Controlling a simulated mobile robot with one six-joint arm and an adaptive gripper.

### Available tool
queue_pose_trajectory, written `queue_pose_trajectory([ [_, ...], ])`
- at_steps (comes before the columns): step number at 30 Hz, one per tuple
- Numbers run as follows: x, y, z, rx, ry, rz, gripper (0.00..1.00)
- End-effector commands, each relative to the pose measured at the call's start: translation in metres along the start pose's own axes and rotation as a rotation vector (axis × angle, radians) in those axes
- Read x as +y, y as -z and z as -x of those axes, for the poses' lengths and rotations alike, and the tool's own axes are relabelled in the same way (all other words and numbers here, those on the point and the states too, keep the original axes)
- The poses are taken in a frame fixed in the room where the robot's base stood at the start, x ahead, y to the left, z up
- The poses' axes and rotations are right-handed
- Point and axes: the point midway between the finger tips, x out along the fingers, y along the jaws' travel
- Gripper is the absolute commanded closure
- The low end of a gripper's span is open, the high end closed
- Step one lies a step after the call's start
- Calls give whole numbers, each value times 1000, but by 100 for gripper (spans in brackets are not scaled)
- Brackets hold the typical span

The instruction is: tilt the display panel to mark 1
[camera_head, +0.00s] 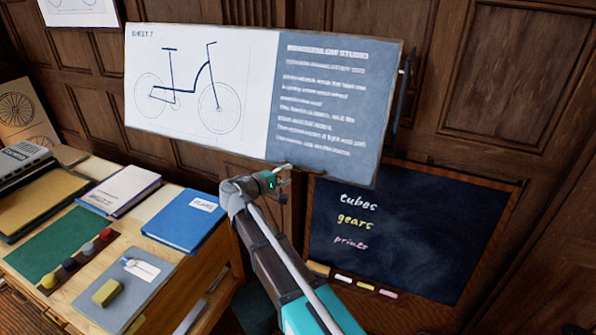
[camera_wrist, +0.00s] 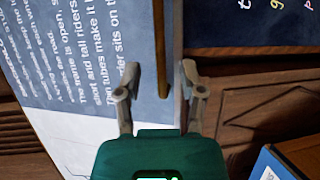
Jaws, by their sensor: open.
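The display panel (camera_head: 205,115) hangs in front of the wood wall, with a white bicycle sheet on its left and grey text on its right. It leans a little in the head view. My gripper (camera_head: 283,170) is at the panel's lower edge, right of the middle. In the wrist view my gripper (camera_wrist: 160,82) is open, its two fingers apart on either side of the brown lower edge (camera_wrist: 161,45) of the panel (camera_wrist: 75,60). I cannot tell whether either finger touches it. A dark bar (camera_head: 404,88) shows at the panel's right side. No numbered mark is legible.
A chalkboard (camera_head: 400,235) with chalks on its ledge stands below right of the panel. A wooden desk (camera_head: 190,265) at left holds a blue book (camera_head: 180,225), a pale book (camera_head: 120,190) and a green mat (camera_head: 50,245). A narrow gap separates desk and chalkboard.

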Motion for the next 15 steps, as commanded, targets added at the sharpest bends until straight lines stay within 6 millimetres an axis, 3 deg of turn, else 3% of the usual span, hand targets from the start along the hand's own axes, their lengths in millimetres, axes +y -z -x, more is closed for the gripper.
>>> queue_pose_trajectory([
  [6, -1, 0, -34, -2, 0, 0, 49],
  [15, 0, 0, -59, 0, 0, 1, 49],
])
